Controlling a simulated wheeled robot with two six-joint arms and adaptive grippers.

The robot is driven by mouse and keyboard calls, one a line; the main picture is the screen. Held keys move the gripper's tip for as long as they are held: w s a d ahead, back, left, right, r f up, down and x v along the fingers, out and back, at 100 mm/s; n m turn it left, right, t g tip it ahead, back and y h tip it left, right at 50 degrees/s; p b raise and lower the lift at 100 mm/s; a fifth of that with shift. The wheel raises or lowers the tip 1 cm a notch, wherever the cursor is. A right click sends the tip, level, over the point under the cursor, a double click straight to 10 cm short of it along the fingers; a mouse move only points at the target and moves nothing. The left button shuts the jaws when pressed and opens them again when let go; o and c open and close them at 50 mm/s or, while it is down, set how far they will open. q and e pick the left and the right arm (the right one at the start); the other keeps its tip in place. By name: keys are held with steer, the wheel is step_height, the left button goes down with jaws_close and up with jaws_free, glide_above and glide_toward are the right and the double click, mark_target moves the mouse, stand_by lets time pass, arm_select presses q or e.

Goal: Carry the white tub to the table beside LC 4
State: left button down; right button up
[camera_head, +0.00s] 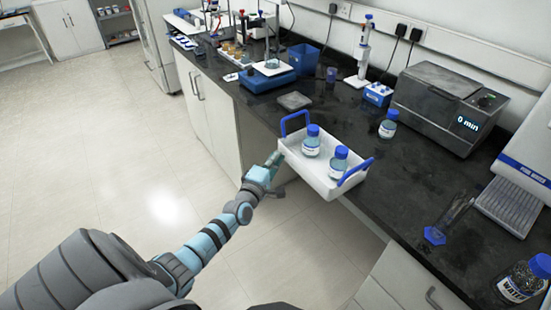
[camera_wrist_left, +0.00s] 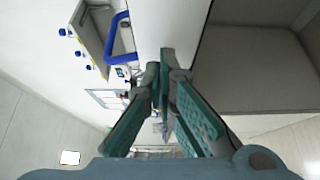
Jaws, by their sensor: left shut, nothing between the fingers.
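The white tub (camera_head: 322,178) is a shallow tray with two blue handles, sitting at the front edge of the dark bench and seeming to overhang it. Two blue-capped bottles (camera_head: 311,143) stand in it. My left gripper (camera_head: 274,160) is at the tub's left side, near its wall and below the far handle; I cannot tell whether it touches. In the left wrist view its teal fingers (camera_wrist_left: 166,68) are shut and empty, beside a white surface that looks like the tub, with a blue handle (camera_wrist_left: 120,42) to the left. My right gripper is out of view. I see no LC 4 label.
The dark bench (camera_head: 405,170) carries a grey heating device (camera_head: 440,105), a blue-capped bottle (camera_head: 388,124), a blue bin (camera_head: 303,58) and a cylinder lying down (camera_head: 448,220). The floor (camera_head: 110,130) at left is clear.

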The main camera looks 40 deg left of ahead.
arm_select(q)
steer(key=shift+w+d, duration=0.3)
steer(key=shift+d, duration=0.3)
steer(key=shift+w+d, duration=0.3)
steer(key=shift+d, duration=0.3)
